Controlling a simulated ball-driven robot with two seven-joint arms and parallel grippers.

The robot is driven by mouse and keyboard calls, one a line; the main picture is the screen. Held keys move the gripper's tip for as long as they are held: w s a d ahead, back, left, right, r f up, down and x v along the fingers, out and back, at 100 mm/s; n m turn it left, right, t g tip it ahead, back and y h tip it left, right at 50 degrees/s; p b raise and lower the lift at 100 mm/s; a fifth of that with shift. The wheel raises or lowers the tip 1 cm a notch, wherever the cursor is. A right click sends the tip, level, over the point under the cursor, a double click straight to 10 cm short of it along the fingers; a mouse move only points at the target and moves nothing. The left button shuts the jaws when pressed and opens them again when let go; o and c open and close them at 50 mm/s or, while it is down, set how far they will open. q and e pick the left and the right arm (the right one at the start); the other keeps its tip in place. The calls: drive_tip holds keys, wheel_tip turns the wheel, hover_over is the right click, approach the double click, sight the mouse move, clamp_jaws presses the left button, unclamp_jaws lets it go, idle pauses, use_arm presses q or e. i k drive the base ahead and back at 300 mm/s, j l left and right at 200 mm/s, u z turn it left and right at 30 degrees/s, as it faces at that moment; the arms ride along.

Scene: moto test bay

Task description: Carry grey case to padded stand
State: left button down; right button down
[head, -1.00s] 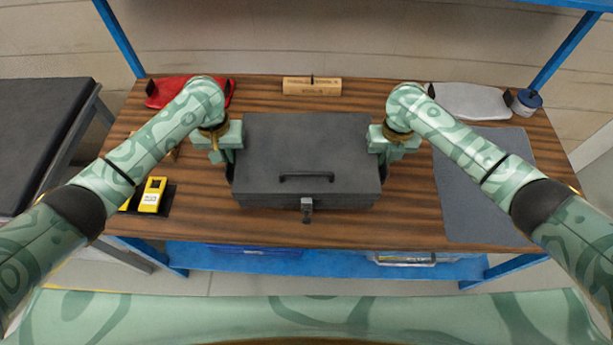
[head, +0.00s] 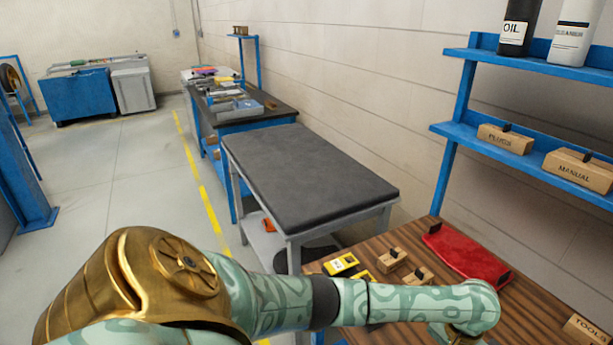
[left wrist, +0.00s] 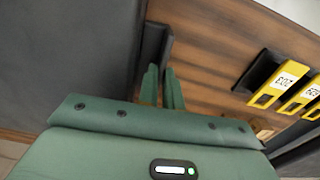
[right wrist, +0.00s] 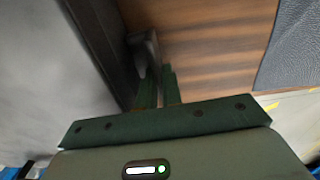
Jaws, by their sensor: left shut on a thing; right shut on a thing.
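The grey case (left wrist: 65,60) fills the left of the left wrist view. It also fills the left of the right wrist view (right wrist: 45,60), and it is outside the head view. My left gripper (left wrist: 162,75) is shut on the dark side handle of the case. My right gripper (right wrist: 158,78) is shut on the handle at the opposite side. I cannot tell whether the case touches the wooden table. The padded stand (head: 310,170) has a flat black padded top on a grey frame, left of the table, with a bare top.
A cluttered workbench (head: 235,110) stands beyond the stand. Open floor (head: 120,170) lies to the left.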

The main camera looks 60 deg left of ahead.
sight(274, 153)
drive_tip(key=k+j+u, duration=0.1)
drive_tip(key=k+u, duration=0.4)
drive_tip(key=u, duration=2.75)
drive_tip(key=i+l+u, duration=0.1)
drive_tip(key=i+l, duration=0.2)
drive_tip(key=i, duration=0.2)
drive_tip(key=i+l+u, duration=0.15)
drive_tip(key=i+l, duration=0.4)
drive_tip(key=i, duration=0.5)
drive_tip(key=i+l, duration=0.1)
drive_tip(key=i, duration=1.9)
drive_tip(key=i+z, duration=0.1)
drive_tip(key=i, duration=0.45)
drive_tip(key=i+j+z, duration=0.15)
drive_tip(key=i, duration=0.4)
drive_tip(key=z, duration=1.35)
drive_tip(key=i, duration=0.05)
